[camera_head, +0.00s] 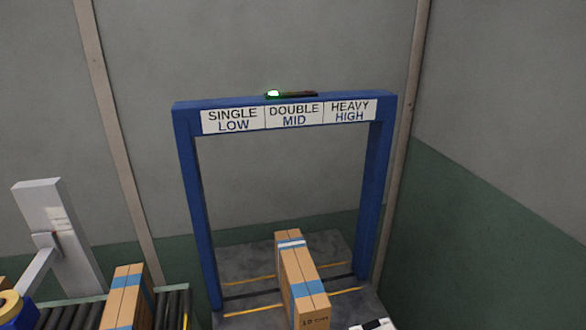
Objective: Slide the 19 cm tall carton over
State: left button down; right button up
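A long brown carton (300,268) with blue tape bands and a white strip stands on the dark platform (235,263) under the blue gate frame. Small dark print shows on its near end, low in the picture. A second brown carton (128,295) with blue tape stands on the roller conveyor (172,305) at the lower left. I cannot tell from the picture which carton is 19 cm tall. No gripper fingers show. A small white and black part (372,325) is cut off at the bottom edge, right of the gate carton; I cannot tell what it is.
The blue gate (379,200) carries a sign (290,115) reading single low, double mid, heavy high, with a green lamp (273,93) lit on top. A white post (58,230) and a yellow roll (10,304) stand at left. Walls close off the back and right.

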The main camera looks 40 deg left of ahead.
aim_at(308, 306)
jog(key=u, duration=1.15)
